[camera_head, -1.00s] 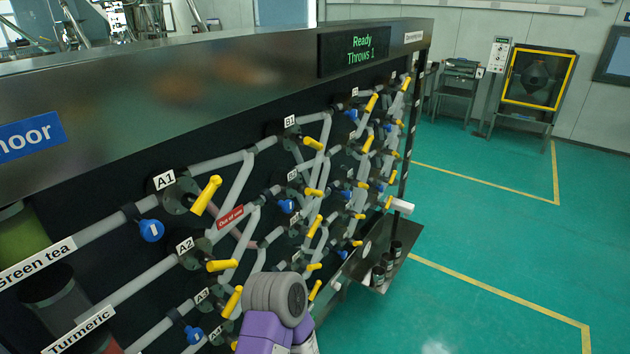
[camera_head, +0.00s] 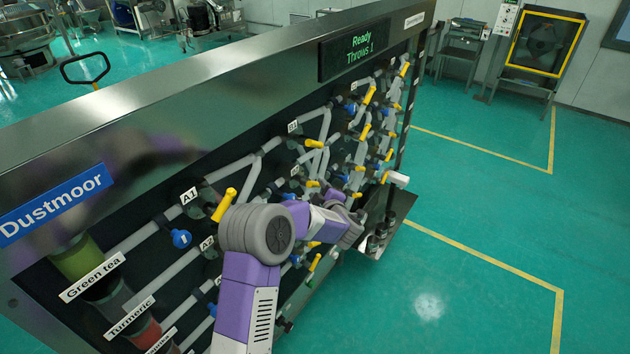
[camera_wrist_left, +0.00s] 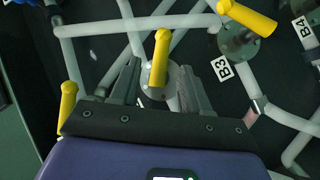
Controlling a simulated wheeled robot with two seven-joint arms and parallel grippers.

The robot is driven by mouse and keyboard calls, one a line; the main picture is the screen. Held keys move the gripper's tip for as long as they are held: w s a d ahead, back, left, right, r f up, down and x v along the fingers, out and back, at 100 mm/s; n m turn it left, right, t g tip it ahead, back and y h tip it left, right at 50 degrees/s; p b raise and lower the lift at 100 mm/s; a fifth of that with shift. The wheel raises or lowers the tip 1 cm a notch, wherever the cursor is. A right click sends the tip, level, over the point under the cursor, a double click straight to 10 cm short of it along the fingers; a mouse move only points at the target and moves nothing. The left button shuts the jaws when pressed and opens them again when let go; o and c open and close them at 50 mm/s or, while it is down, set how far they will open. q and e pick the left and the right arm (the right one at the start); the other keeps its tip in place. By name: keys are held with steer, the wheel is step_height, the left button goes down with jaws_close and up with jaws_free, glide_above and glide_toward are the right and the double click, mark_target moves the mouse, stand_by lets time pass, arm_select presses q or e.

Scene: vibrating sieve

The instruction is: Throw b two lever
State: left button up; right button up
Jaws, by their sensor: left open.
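My left gripper (camera_wrist_left: 160,70) is open in the left wrist view. Its two fingers stand on either side of a yellow lever handle (camera_wrist_left: 160,52), with a gap visible on each side. This lever's label is hidden; it sits in the place beside B3 that fits B2. The B3 label (camera_wrist_left: 222,68) and its yellow lever (camera_wrist_left: 246,16) are to the right. In the head view, my left arm reaches along the panel, and its gripper end is too small and covered to read. The B2 label (camera_head: 295,170) appears just above that area. My right gripper is not in view.
The panel carries many grey pipes and yellow levers, including the A1 lever (camera_head: 224,205) beside my arm. The display (camera_head: 358,50) reads "Ready Throws 1". Green floor (camera_head: 470,240) to the right is open.

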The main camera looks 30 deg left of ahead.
mark_target(316, 186)
arm_select(q)
steer(key=shift+p+x, duration=0.5)
steer(key=shift+x, duration=2.05)
steer(key=shift+f, duration=0.1)
jaws_close()
